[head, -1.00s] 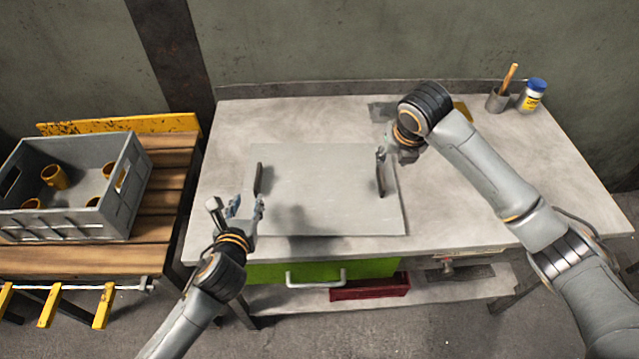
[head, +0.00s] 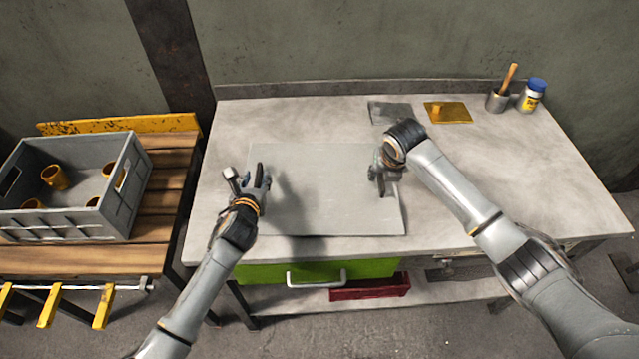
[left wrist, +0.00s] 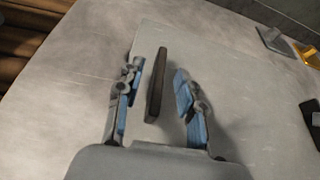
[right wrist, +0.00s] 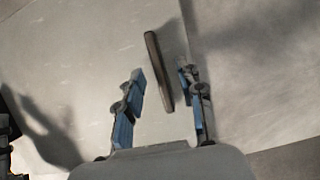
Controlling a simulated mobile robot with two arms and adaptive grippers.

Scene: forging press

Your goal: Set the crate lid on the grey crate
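The crate lid (head: 320,195) is a flat pale grey plate lying on the workbench, with a dark upright handle near each side. My left gripper (head: 258,181) is open at the left handle, which shows between its spread fingers in the left wrist view (left wrist: 156,85). My right gripper (head: 380,178) is open at the right handle, which shows between its fingers in the right wrist view (right wrist: 158,70). No finger visibly touches a handle. The grey crate (head: 62,224) stands open on the slatted wooden table at the left, with several orange-brown cups inside.
The workbench (head: 490,190) is clear on its right side. A grey plate (head: 390,112), a yellow plate (head: 447,112), a cup with a brush (head: 497,101) and a blue-capped jar (head: 531,97) are at the back. A gap separates the wooden table (head: 160,228) from the workbench.

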